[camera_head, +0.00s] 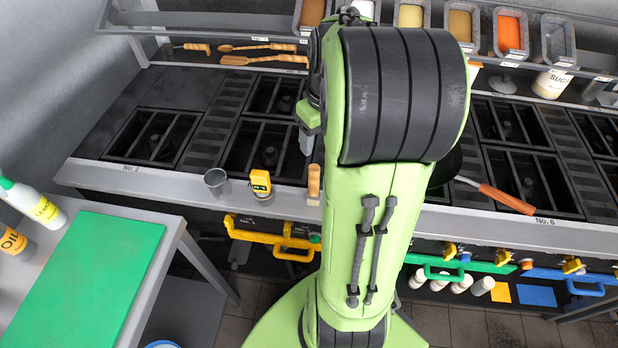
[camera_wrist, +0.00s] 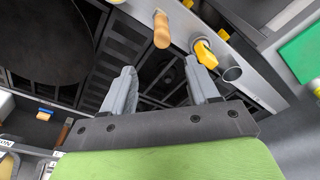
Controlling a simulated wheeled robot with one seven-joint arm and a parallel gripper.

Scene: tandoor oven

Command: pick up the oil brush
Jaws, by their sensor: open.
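A short wooden handle (camera_head: 314,183), which may be the oil brush, stands roughly upright at the front edge of the stove counter. It shows in the wrist view (camera_wrist: 161,29) at the top middle; I see no bristles. My gripper (camera_wrist: 160,70) is open and empty, with its two grey fingers apart. The handle is beyond the fingertips, roughly in line with the gap between them, and not touched. In the head view my arm covers most of the gripper.
A pan with an orange handle (camera_head: 507,199) lies to the right. Wooden-handled utensils (camera_head: 265,60) lie on the back shelf. A green board (camera_head: 85,285) is at left.

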